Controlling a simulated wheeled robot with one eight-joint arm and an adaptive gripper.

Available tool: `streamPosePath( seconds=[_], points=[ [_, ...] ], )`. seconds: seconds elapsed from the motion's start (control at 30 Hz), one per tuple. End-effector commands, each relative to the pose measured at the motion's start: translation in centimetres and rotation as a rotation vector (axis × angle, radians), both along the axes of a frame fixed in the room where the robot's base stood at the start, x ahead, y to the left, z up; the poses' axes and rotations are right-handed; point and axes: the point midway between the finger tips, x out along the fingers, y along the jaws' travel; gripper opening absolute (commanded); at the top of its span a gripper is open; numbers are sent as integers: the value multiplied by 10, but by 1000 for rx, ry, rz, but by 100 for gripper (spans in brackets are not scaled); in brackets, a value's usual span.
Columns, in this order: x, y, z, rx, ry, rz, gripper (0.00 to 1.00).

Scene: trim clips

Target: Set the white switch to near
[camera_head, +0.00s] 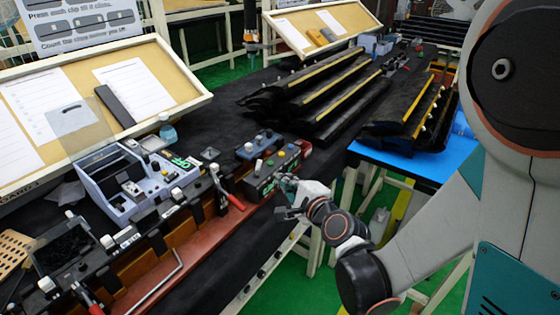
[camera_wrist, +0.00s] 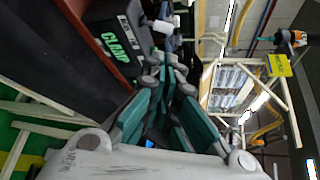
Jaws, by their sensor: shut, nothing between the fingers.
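A dark control box (camera_head: 263,183) with a green label stands at the right end of the red-brown rail. In the wrist view the box (camera_wrist: 112,30) shows the word CLAMP. A white lever or knob (camera_head: 258,165) stands up from its top; a white cylinder also shows beside the box in the wrist view (camera_wrist: 163,27). I cannot tell which way the switch is set. My gripper (camera_head: 284,196) is just right of the box's front, shut and empty. Its fingertips (camera_wrist: 168,62) are close to the box; contact cannot be told.
A blue-grey box (camera_head: 258,145) with knobs sits behind the control box. A red-handled clamp (camera_head: 226,190) stands to its left. A blue-grey tray (camera_head: 135,185) holds small parts. Black stepped racks (camera_head: 330,95) stand behind. Open green floor lies at the front right.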

Motion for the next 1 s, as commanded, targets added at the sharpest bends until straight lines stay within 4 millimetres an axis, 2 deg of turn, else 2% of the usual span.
streamPosePath(
  seconds=[0.57,0.77,1.0],
  points=[
    [4,2,-4,41,4,-11,0],
    [22,10,-8,39,3,-10,0],
    [61,28,-20,39,4,-10,0]
  ],
)
